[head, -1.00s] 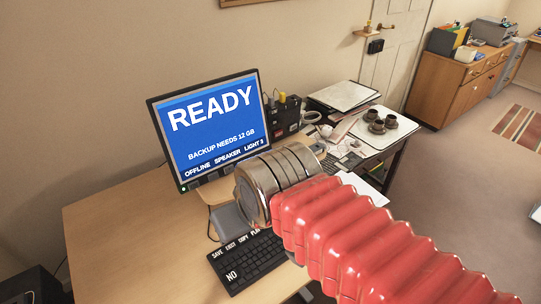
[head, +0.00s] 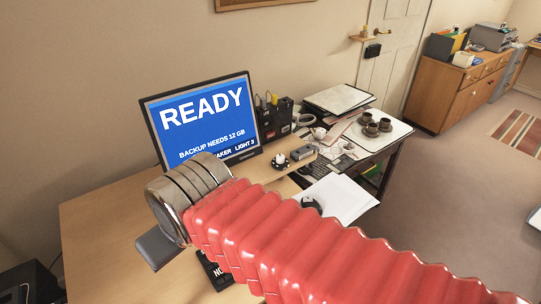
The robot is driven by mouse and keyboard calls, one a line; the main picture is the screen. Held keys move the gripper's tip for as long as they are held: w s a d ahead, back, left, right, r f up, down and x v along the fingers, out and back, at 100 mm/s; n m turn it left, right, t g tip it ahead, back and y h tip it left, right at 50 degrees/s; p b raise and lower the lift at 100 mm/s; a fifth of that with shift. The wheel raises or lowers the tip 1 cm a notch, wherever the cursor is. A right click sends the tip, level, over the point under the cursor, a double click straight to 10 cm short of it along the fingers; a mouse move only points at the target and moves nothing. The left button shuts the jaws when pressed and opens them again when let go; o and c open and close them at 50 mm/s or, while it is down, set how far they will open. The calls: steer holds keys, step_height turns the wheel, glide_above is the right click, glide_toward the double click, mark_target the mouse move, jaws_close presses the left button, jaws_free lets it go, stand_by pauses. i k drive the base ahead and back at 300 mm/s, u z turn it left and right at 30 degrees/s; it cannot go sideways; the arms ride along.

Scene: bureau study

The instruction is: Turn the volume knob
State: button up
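My gripper (head: 158,248) shows only as a grey block below the metal wrist of my red-sleeved arm, over the left part of the desk. Its fingertips are hidden, so I cannot tell whether it is open or shut. A small round dark thing with a white top (head: 281,161) sits on the desk right of the monitor. It may be the volume knob, but I cannot tell for sure. My gripper is well to the left of it and apart from it.
The monitor (head: 203,113) reads READY, its lower left covered by my arm. A mostly hidden keyboard (head: 213,271) lies under my arm. A small grey box (head: 303,153), white papers (head: 341,197) and brown cups (head: 371,128) stand to the right. The desk's left part (head: 95,228) is clear.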

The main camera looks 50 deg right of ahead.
mark_target(280, 158)
steer(key=u, duration=0.1)
steer(key=k, duration=0.75)
steer(key=z, duration=1.3)
steer(key=i, duration=1)
steer(key=z, duration=0.05)
